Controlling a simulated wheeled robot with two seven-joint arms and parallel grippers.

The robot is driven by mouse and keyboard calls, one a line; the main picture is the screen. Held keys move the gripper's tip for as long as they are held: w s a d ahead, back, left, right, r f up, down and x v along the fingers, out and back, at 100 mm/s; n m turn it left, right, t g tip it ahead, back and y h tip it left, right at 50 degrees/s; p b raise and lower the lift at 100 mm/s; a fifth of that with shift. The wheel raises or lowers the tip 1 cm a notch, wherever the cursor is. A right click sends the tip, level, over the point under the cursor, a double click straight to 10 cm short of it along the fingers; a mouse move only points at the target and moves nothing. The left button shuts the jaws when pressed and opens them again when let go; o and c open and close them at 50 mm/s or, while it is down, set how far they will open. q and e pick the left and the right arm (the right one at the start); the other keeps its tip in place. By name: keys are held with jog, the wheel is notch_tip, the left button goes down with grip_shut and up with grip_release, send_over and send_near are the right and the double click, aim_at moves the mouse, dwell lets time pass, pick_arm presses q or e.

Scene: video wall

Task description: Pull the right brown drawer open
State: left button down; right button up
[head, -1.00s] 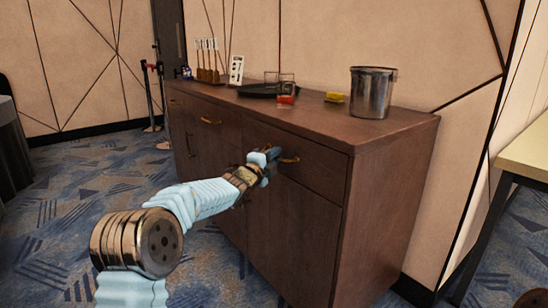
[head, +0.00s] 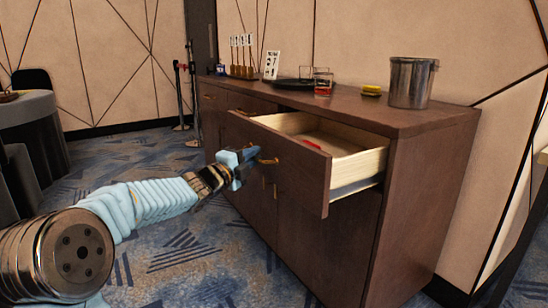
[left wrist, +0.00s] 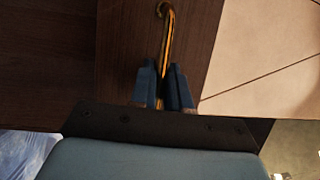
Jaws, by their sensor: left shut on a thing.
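The right brown drawer (head: 292,168) stands well out of the brown cabinet (head: 425,210), with its pale inside showing. A small red object (head: 312,144) lies in it. My left gripper (head: 256,158) is at the drawer's front. It is shut on the brass handle (head: 268,161), which also shows in the left wrist view (left wrist: 167,25) running down between the two dark fingers (left wrist: 163,88). My right gripper is in neither view.
On the cabinet top are a metal bucket (head: 410,84), a yellow item (head: 371,89), glasses (head: 323,86), a dark tray (head: 292,83) and several bottles (head: 242,56). A grey-clothed table (head: 28,108) stands at the left. Carpet (head: 175,255) in front of the cabinet is clear.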

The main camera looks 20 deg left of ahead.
pick_arm(q)
jog(key=s+a, duration=0.7)
jog(key=s, duration=0.3)
jog(key=shift+a, duration=0.35)
jog(key=shift+f, duration=0.1)
jog(key=c, duration=1.2)
grip_release()
jog(key=v, duration=1.4)
